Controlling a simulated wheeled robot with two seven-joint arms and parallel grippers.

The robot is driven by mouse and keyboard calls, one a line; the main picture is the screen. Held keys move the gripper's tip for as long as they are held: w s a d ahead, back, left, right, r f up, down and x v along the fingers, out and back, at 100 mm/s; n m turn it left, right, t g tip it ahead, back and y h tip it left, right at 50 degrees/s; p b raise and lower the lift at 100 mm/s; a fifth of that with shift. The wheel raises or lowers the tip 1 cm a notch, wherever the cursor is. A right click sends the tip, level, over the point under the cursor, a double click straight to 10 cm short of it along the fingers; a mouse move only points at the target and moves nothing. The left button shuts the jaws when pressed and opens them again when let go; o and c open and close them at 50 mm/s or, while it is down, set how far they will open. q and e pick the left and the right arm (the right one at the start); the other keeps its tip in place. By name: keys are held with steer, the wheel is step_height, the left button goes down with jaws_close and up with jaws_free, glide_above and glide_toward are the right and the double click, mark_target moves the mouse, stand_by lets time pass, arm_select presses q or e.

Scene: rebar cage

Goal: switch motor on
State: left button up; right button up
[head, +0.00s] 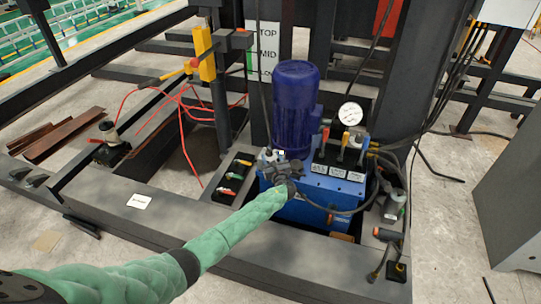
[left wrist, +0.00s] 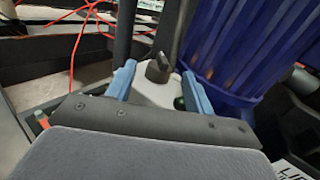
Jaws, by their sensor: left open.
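The blue motor (head: 297,105) stands upright on a blue power unit (head: 325,186); its ribbed side also shows in the left wrist view (left wrist: 250,45). A black rotary knob (left wrist: 158,68) sits on a light grey box (left wrist: 150,92) beside the motor. My left gripper (head: 279,164) is at the front left of the motor, over the box area. In the left wrist view its two blue fingers (left wrist: 158,75) are open, one on each side of the knob, with visible gaps. The head view mostly hides the knob behind the gripper. My right gripper is not in view.
A pressure gauge (head: 350,113) and hoses stand right of the motor. A black tray of small coloured-handled valves (head: 233,177) lies to the left. A yellow post (head: 205,54) with red cables stands behind left. A grey cabinet (head: 510,200) is at right.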

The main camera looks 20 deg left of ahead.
arm_select(q)
steer(key=shift+x, duration=0.9)
steer(key=c, duration=1)
steer(key=shift+o, duration=0.2)
